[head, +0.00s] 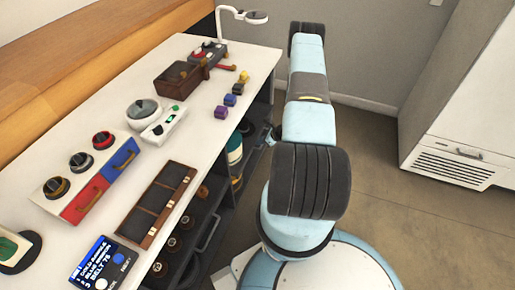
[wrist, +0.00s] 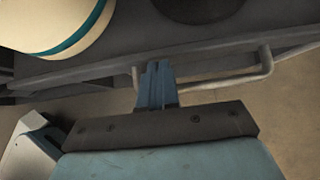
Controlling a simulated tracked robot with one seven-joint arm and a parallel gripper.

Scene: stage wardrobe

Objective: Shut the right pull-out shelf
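The right pull-out shelf (head: 248,162) is under the far part of the white counter and sticks out past the counter's edge. My arm hides part of it. In the wrist view its dark grey front edge (wrist: 95,70) and grey bar handle (wrist: 225,82) cross the picture. A white container with a teal band (head: 234,150) stands on it and shows at upper left in the wrist view (wrist: 50,22). My gripper (wrist: 157,75) has its blue fingers close together, at the handle's left part, overlapping the bar. I cannot tell whether they touch it.
A left pull-out shelf with brown round items and a bar handle (head: 210,233) is nearer under the counter (head: 205,135). The counter top holds a compartment tray (head: 160,205), coloured blocks and a lamp (head: 245,16). A white cabinet (head: 470,95) stands at right. Brown floor is open between.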

